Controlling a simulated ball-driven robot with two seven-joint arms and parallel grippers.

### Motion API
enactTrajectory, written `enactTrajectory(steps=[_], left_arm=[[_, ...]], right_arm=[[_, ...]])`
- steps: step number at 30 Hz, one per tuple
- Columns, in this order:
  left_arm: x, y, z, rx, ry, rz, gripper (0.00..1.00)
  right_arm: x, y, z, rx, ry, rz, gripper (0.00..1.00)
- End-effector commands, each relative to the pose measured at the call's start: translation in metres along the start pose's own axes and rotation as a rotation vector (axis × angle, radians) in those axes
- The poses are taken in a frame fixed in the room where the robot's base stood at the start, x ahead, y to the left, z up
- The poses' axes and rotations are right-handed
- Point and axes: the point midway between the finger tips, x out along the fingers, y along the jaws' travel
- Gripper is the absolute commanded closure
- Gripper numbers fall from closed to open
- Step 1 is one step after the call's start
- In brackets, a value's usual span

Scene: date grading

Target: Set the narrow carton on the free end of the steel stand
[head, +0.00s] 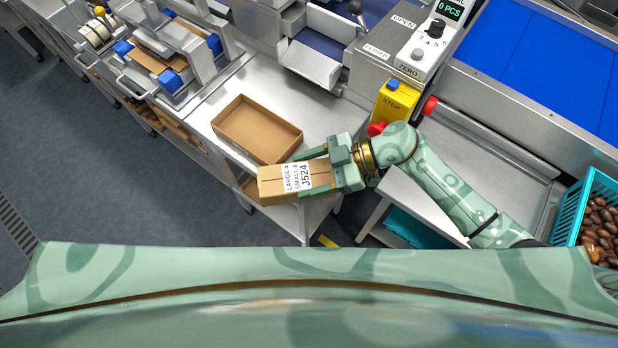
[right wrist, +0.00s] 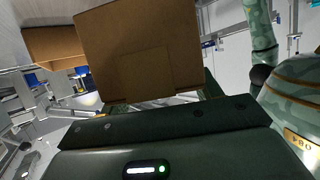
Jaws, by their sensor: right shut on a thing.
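The narrow carton (head: 270,187) is a closed brown box with a white label reading J524. My right gripper (head: 318,168) is shut on it, the fingers along its sides. In the head view the carton is over the front part of the steel stand (head: 321,130), in front of an open carton; whether it touches the top I cannot tell. In the right wrist view the carton (right wrist: 140,50) fills the upper middle. My left gripper is in neither view.
The open, empty carton (head: 257,128) takes up the stand's left part, close behind the held one. A yellow stop box (head: 393,103) with red buttons stands right of the stand. A teal crate of dates (head: 567,219) is at the far right. A taping machine (head: 165,55) is upper left.

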Motion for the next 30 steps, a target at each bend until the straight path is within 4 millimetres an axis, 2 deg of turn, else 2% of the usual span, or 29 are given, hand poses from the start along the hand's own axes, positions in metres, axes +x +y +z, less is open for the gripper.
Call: enactTrajectory(steps=[3,5,12,13,15,24,26,30], left_arm=[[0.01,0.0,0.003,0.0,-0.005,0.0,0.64],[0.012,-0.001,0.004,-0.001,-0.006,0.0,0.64],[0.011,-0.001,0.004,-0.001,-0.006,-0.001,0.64],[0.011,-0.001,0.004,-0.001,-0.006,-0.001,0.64],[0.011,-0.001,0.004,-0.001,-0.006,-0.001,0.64],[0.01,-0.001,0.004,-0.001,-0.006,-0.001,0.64],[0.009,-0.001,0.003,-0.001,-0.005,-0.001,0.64],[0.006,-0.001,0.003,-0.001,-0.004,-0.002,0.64]], right_arm=[[0.009,-0.001,0.021,0.004,0.003,-0.001,0.68],[0.012,-0.001,0.027,0.004,0.002,-0.001,0.68],[0.011,-0.001,0.027,-0.001,0.0,0.0,0.68],[0.011,-0.001,0.027,0.0,-0.001,0.0,0.28],[0.011,-0.001,0.027,0.0,-0.001,0.0,0.15],[0.008,-0.001,0.027,0.001,-0.001,0.0,0.15],[0.003,-0.001,0.028,0.001,-0.002,0.001,0.15],[-0.023,-0.001,0.027,0.0,-0.004,0.001,0.15]])
